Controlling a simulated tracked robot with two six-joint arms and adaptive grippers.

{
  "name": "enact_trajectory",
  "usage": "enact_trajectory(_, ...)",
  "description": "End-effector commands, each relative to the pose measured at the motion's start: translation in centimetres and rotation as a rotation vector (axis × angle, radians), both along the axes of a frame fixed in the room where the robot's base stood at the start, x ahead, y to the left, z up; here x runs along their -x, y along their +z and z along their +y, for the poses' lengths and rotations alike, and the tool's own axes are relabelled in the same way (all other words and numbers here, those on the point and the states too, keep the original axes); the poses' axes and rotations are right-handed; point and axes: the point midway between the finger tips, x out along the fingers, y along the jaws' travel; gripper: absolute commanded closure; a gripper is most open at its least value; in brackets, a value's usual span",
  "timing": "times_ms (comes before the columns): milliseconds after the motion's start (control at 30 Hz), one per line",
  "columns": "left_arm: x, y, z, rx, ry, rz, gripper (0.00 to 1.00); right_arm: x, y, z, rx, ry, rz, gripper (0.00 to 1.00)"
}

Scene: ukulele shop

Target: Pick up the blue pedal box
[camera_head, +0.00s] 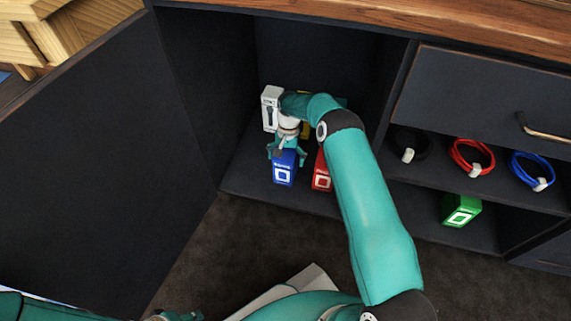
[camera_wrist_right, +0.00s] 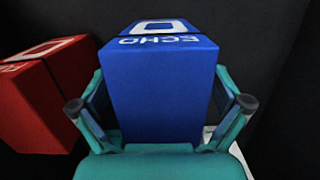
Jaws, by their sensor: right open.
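The blue pedal box (camera_head: 284,171) stands upright on the floor of the open dark cabinet. It has a white square mark on its front. My right gripper (camera_head: 287,155) is over the top of the box, with its fingers spread. In the right wrist view, the blue box (camera_wrist_right: 163,95) fills the space between the two open fingers (camera_wrist_right: 160,110), one on each side of it. Small gaps seem to show beside it. My left gripper (camera_head: 176,316) shows only partly at the bottom edge; its jaws cannot be made out.
A red box (camera_head: 321,172) stands just right of the blue one and shows in the wrist view (camera_wrist_right: 45,95). A white box (camera_head: 270,108) and a partly hidden yellow box (camera_head: 304,130) are behind. The open door (camera_head: 80,150) is left; shelves with cables (camera_head: 472,156) and a green box (camera_head: 461,210) are right.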

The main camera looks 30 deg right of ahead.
Motion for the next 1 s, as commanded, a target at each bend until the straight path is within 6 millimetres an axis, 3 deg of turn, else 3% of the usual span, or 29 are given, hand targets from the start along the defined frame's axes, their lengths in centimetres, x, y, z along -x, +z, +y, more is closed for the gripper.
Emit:
enact_trajectory(333, 0.00, 0.00, 0.00, 0.000, 0.000, 0.000, 0.60, -0.02, -0.10, 0.01, 0.000, 0.000, 0.000, 0.00)
enact_trajectory(833, 0.00, 0.00, 0.00, 0.000, 0.000, 0.000, 0.60, -0.04, -0.10, 0.06, 0.001, 0.001, 0.001, 0.83)
enact_trajectory(1000, 0.00, 0.01, 0.00, 0.000, 0.000, 0.000, 0.60, -0.10, 0.00, 0.05, 0.001, 0.001, -0.001, 0.83)
